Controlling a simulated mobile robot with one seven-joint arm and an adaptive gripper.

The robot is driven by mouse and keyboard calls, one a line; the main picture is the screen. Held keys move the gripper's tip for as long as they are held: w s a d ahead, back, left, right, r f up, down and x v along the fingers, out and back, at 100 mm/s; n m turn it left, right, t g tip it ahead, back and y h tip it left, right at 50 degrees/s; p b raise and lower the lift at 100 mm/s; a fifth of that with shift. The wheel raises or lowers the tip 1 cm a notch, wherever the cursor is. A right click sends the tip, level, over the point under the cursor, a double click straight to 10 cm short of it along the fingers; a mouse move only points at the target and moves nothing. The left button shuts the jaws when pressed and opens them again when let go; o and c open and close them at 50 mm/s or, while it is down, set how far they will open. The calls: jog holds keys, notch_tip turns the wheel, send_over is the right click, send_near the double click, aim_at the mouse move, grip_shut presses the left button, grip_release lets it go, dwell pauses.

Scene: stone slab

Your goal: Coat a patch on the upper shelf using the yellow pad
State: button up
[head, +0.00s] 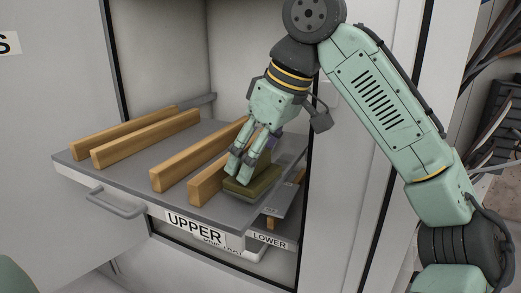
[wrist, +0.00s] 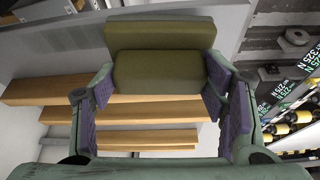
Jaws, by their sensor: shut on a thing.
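The upper shelf (head: 135,185) is a grey slab pulled out of the cabinet, with a label reading UPPER on its front. The yellow pad (head: 251,189) is an olive-yellow block with a narrower grip part on a wider base. It is at the shelf's right front part. My gripper (head: 240,167) comes down from above and is shut on the pad's grip part. In the wrist view the pad (wrist: 160,35) sits between the two fingers of my gripper (wrist: 160,78). I cannot tell whether its underside touches the shelf.
Several wooden bars lie across the shelf, including a left one (head: 140,139) and a middle one (head: 190,165); one is close beside the pad. A handle (head: 115,205) sticks out in front. The lower shelf (head: 272,238) is underneath. Cabinet walls enclose the back and right.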

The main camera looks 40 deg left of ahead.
jog(key=shift+s+d, duration=0.2)
jog(key=shift+s, duration=0.6)
notch_tip(320, 180, up, 3)
jog(key=p, duration=0.3)
jog(key=shift+f, duration=0.15)
jog(key=shift+b, duration=0.35)
jog(key=shift+r, duration=1.65)
jog(key=shift+r, duration=0.1)
jog(key=shift+r, duration=1.4)
